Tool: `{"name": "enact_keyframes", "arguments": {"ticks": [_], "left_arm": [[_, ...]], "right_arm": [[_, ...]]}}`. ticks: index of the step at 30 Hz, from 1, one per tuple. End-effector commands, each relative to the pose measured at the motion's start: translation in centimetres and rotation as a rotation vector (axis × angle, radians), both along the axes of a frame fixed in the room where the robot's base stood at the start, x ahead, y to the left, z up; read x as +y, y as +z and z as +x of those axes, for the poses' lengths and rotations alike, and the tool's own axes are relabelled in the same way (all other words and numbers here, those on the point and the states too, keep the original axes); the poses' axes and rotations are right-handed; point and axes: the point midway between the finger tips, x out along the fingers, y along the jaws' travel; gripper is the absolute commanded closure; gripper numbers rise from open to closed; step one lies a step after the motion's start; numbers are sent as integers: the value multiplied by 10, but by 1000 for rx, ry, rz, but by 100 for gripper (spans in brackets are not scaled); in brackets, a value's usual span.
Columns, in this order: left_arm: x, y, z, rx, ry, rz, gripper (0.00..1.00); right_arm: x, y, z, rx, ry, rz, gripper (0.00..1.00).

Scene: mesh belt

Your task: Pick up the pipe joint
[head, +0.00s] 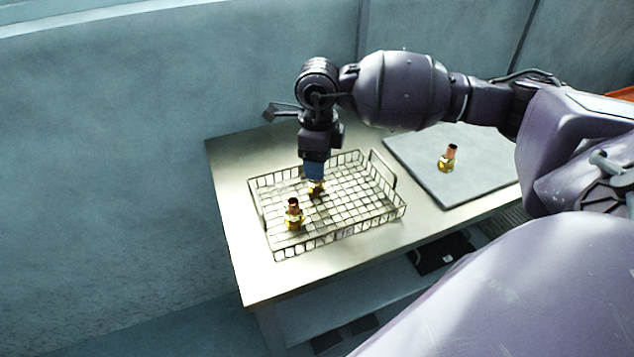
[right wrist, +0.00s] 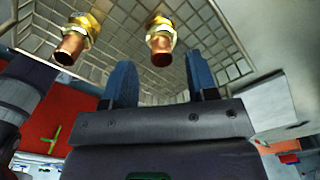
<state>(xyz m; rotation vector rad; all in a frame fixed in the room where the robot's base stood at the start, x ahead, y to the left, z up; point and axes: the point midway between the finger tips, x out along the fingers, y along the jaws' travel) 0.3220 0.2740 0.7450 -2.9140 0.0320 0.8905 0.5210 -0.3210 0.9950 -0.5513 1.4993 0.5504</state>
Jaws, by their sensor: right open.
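Three brass-and-copper pipe joints are in the head view. One pipe joint (head: 293,214) stands upright in the wire basket (head: 336,236) at its front left. A second pipe joint (head: 316,188) is in the basket right under my right gripper (head: 314,178), partly hidden by it. A third pipe joint (head: 447,158) stands on a grey mat to the right. In the right wrist view, the second joint (right wrist: 160,42) lines up between my open blue fingers, and the first (right wrist: 76,40) is off to the left. I see no grip on any joint. My left gripper is not in view.
The basket stands on a metal-topped table (head: 232,190) and has raised wire walls and a handle at its right end. The flat grey mat (head: 480,170) lies to the right of it. A blue-grey wall (head: 110,150) is close behind the table.

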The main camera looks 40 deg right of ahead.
Motion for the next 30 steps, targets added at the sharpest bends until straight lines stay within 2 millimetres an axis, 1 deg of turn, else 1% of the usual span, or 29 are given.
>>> {"name": "enact_keyframes", "arguments": {"ticks": [1,3,7,10,15,25,26,30], "left_arm": [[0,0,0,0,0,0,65],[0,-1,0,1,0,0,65],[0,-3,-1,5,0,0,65],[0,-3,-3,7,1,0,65],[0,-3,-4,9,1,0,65],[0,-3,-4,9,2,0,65],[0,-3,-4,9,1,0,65],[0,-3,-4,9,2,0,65]], "right_arm": [[0,-8,1,3,-1,1,47],[0,-19,2,4,-1,2,47],[1,-34,2,3,0,2,47],[0,-38,3,0,0,0,47],[0,-37,2,0,0,0,47],[0,-37,2,0,0,0,98],[0,-37,2,0,0,0,100],[0,-37,2,0,0,0,100]]}}
